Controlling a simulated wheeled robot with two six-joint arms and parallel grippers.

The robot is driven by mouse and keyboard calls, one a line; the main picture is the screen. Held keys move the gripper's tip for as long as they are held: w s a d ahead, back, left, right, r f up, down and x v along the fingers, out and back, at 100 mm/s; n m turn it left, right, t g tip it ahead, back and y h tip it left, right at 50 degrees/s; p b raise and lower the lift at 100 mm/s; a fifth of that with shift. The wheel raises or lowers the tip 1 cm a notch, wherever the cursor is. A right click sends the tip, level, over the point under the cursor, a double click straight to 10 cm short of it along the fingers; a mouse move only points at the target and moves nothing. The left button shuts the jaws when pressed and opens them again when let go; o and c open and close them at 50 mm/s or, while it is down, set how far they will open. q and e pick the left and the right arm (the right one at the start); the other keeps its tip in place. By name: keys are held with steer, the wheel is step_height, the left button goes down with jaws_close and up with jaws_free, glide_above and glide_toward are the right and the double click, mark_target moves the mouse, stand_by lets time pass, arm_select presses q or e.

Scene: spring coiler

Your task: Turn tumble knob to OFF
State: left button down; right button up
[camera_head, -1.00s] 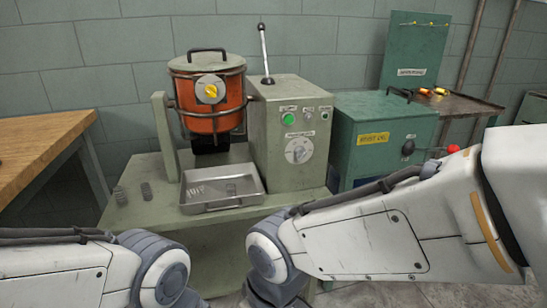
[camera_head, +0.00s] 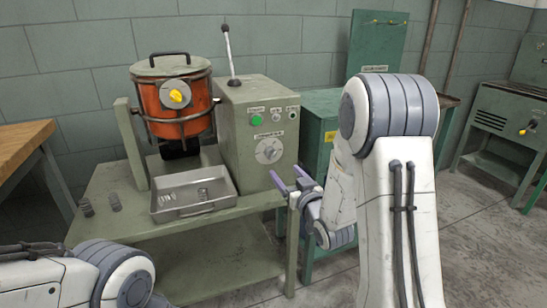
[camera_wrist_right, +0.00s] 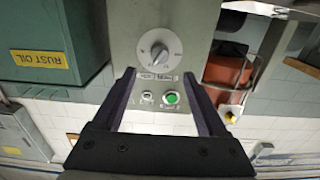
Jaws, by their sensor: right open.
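The tumble knob (camera_head: 268,150) is a grey-silver dial on a round pale plate, on the front of the green-grey control box (camera_head: 232,120). It shows upside down in the right wrist view (camera_wrist_right: 155,51); its plate markings are too small to read. My right gripper (camera_head: 289,176) is open and empty, in front of the box, just right of and below the knob in the head view. In the wrist view the fingertips (camera_wrist_right: 158,75) are apart, with the knob beyond them, touching nothing. My left gripper is out of view; only part of my left arm shows.
A green button (camera_head: 256,120) and small switches sit above the knob. An orange drum (camera_head: 158,112) hangs left of the box, over a metal tray (camera_head: 185,211). A green rust oil cabinet (camera_wrist_right: 40,45) stands beside the box. A lever (camera_head: 228,50) rises from the box top.

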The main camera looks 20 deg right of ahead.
mark_target(273, 156)
steer(key=w+b, duration=0.1)
steer(key=w, duration=0.9)
steer(key=shift+w+a, duration=0.15)
jaws_close()
